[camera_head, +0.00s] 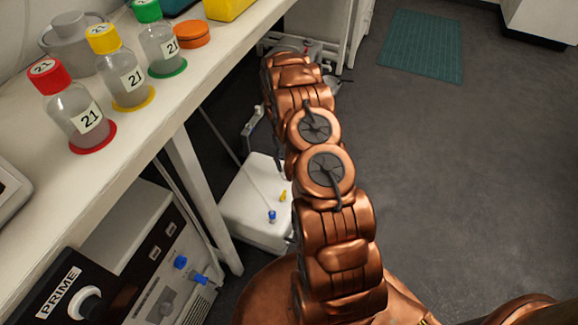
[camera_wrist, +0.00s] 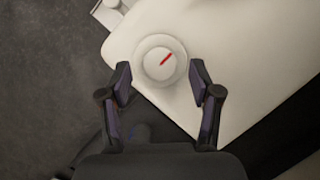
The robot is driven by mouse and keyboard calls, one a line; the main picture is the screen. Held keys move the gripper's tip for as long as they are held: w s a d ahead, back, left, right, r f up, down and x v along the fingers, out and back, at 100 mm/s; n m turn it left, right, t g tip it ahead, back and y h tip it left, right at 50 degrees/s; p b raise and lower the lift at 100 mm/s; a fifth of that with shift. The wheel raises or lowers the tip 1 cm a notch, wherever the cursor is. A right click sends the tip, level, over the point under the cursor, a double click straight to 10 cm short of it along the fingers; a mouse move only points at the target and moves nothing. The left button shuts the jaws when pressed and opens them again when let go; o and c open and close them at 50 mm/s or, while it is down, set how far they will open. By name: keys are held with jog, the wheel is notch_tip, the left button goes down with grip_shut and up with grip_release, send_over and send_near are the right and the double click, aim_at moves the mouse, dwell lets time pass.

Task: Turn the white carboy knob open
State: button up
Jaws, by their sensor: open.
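The white carboy knob (camera_wrist: 150,66) is round, with a red line on its top slanting up to the right. It sits near the corner of the white carboy top (camera_wrist: 235,50) in the wrist view. My gripper (camera_wrist: 160,78) is open, with one dark finger on each side of the knob's lower part. I cannot tell whether the fingers touch it or how high they are above it. In the head view a white carboy (camera_head: 238,212) stands low beside the bench; my copper arm hides part of it, and I cannot make out the knob there.
The bench (camera_head: 150,140) on the left holds a red-capped bottle (camera_head: 80,115), a yellow-capped bottle (camera_head: 122,80) and a green-capped bottle (camera_head: 160,45). A device marked PRIME (camera_head: 60,290) stands below. The floor (camera_head: 450,170) on the right is clear, with a green mat (camera_head: 422,45) farther back.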

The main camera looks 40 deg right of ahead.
jog(key=a+v, duration=0.1)
jog(key=v, duration=0.9)
jog(key=shift+d, duration=0.5)
jog(key=shift+r, duration=0.1)
